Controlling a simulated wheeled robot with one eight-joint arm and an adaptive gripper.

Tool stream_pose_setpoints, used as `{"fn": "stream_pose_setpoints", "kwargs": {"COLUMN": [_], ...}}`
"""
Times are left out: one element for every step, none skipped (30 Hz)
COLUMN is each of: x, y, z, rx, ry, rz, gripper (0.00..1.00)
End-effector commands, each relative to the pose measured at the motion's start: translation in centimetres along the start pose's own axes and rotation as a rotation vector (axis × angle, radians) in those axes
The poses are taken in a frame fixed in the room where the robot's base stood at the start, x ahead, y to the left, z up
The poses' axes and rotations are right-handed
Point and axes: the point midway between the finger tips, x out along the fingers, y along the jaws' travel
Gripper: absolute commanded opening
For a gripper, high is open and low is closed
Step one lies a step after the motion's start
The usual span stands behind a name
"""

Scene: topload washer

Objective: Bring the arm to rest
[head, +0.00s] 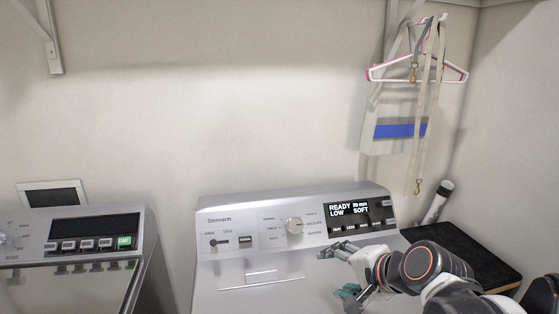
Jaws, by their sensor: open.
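My arm reaches in from the lower right of the head view. My gripper (338,270) is open, with its fingers spread and nothing visible between them. It is in front of the right part of the washer (250,272), below the lit display (361,209), which reads READY, 30 min, LOW, SOFT. I cannot tell whether the fingers touch the washer. The washer's round knob (294,226) is up and to the left of the gripper. The washer's lid appears closed.
A second machine (75,275) with a green START button (124,241) stands at the left. A dark-topped surface (460,250) is right of the washer, behind my arm. Hangers (417,74) and straps hang on the back wall. A white tube (438,202) leans at the right.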

Motion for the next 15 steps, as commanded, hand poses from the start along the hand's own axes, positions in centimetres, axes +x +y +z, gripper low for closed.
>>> {"fn": "stream_pose_setpoints", "kwargs": {"x": [-0.9, -1.4, -2.1, -2.6, -3.1, -3.8, -4.3, -4.9, -5.6, -6.1, -6.6, -7.3, -7.8, -8.3, -8.9], "y": [0.7, 1.1, 1.8, 2.2, 2.7, 3.3, 3.8, 4.3, 4.9, 5.5, 5.9, 6.6, 7.1, 7.6, 8.2], "z": [0.4, 0.5, 0.7, 0.9, 1.0, 1.1, 1.2, 1.3, 1.4, 1.5, 1.5, 1.6, 1.6, 1.7, 1.7], "rx": [-0.076, -0.126, -0.192, -0.241, -0.291, -0.357, -0.407, -0.457, -0.522, -0.571, -0.62, -0.684, -0.73, -0.774, -0.831], "ry": [0.009, 0.015, 0.021, 0.025, 0.028, 0.033, 0.036, 0.038, 0.04, 0.041, 0.041, 0.042, 0.041, 0.04, 0.037], "rz": [0.027, 0.044, 0.069, 0.087, 0.106, 0.131, 0.15, 0.17, 0.196, 0.216, 0.236, 0.263, 0.282, 0.302, 0.327], "gripper": [0.64, 0.64, 0.64, 0.64, 0.64, 0.64, 0.64, 0.64, 0.64, 0.64, 0.64, 0.64, 0.64, 0.64, 0.64]}}
